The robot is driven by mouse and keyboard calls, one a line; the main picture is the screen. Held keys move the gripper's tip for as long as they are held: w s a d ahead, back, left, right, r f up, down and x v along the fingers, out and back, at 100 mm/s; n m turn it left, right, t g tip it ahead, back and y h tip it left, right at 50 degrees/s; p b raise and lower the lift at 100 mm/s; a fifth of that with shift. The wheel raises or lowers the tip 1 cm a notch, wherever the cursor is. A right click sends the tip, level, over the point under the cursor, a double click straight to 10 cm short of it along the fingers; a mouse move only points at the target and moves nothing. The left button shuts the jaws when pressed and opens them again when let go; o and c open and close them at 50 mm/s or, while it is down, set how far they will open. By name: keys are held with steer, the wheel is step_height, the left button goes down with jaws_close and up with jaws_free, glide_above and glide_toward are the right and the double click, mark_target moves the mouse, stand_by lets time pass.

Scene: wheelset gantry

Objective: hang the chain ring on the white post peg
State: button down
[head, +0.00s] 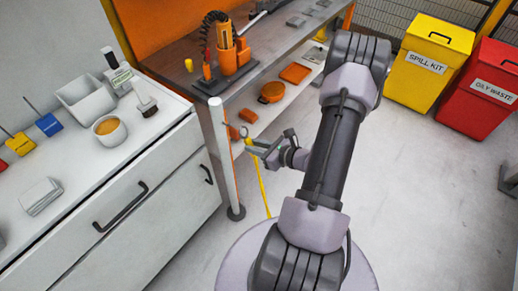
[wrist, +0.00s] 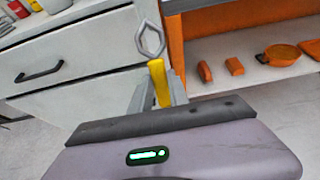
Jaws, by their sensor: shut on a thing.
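The chain ring (wrist: 150,42) is a grey, diamond-shaped open loop with a yellow piece (wrist: 159,84) below it. In the wrist view my gripper (wrist: 158,92) is shut on that yellow piece, and the ring stands out beyond the fingertips. In the head view my gripper (head: 260,148) is just right of the white post (head: 224,155), apart from it. A yellow chain (head: 263,188) hangs down below my gripper. The white post is upright on a dark round foot. Its peg is too small to make out. I cannot tell the post in the wrist view.
A white drawer cabinet (head: 150,195) stands left of the post. An orange-framed workbench (head: 282,62) is behind, with orange parts on its lower shelf. Yellow (head: 425,75) and red (head: 487,95) bins stand at the right.

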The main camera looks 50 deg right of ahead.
steer(key=b+x, duration=0.2)
steer(key=x, duration=0.5)
stand_by(0.4)
steer(key=shift+w, duration=0.1)
stand_by(0.4)
steer(key=c, duration=1.2)
jaws_free()
